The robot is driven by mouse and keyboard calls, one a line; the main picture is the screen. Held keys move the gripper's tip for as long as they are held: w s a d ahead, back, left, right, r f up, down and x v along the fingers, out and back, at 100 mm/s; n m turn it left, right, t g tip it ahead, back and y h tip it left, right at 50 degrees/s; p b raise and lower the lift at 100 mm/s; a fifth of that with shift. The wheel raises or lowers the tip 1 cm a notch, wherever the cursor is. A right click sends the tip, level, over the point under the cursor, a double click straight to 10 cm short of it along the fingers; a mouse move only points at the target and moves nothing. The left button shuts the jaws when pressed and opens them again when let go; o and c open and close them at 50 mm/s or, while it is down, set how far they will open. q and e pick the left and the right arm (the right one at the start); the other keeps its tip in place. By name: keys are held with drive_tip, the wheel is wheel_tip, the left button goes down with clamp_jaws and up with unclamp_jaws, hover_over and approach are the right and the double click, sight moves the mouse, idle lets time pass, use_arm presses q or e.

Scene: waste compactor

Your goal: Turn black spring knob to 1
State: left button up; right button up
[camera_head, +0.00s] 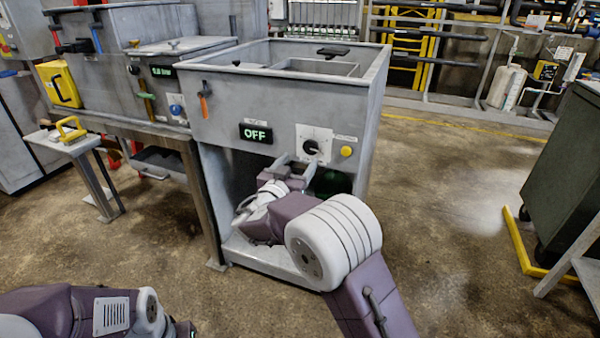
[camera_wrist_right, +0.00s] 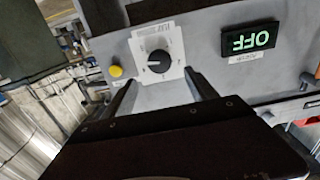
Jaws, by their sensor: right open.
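The black knob (camera_head: 311,147) sits on a white plate on the front panel of the grey compactor (camera_head: 225,115). In the right wrist view, which is upside down, the knob (camera_wrist_right: 158,61) shows whole, with a light pointer mark; the dial print is too small to read. My right gripper (camera_head: 298,163) is open in front of the panel, just below the knob. In the wrist view its two fingers (camera_wrist_right: 163,92) stand apart on either side of the knob's line, with nothing between them. Of my left arm, only links show at the lower left; its gripper is out of frame.
A green-lit OFF display (camera_head: 256,133) is left of the knob, and a yellow button (camera_head: 346,151) is right of it. An orange-handled lever (camera_head: 204,100) hangs further left. A dark green bin (camera_head: 565,165) stands at the right, with open floor between.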

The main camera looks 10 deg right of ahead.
sight(310, 147)
drive_tip(key=x, duration=0.9)
drive_tip(key=shift+p, duration=0.3)
drive_tip(key=shift+c, duration=0.4)
